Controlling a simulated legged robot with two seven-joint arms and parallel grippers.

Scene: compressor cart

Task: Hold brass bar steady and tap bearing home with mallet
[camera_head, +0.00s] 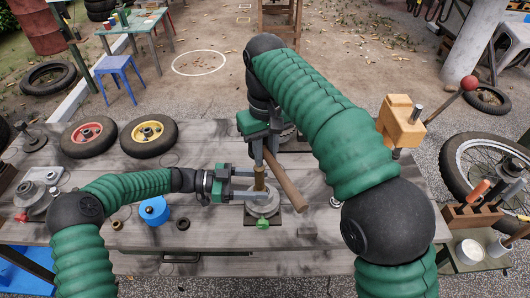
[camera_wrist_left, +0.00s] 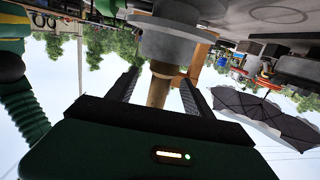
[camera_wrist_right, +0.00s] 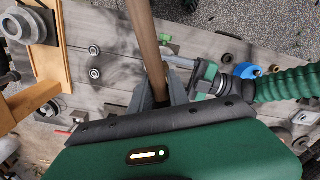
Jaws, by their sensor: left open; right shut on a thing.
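The brass bar (camera_head: 259,178) stands upright on a round grey metal housing (camera_head: 264,206) with a green knob. My left gripper (camera_head: 251,183) reaches in from the left, open, with a finger on either side of the bar. In the left wrist view the bar (camera_wrist_left: 158,92) shows between the spread fingers, with the grey housing (camera_wrist_left: 175,42) beyond. My right gripper (camera_head: 266,152) is shut on the wooden mallet handle (camera_head: 287,182), just behind the bar. The handle (camera_wrist_right: 143,30) also crosses the right wrist view. I cannot make out the mallet's head or the bearing.
Two small wheels (camera_head: 149,136) lie at the table's back left. A blue round container (camera_head: 154,210) and small dark rings lie left of the housing. A tool rack (camera_head: 472,215) stands at far right.

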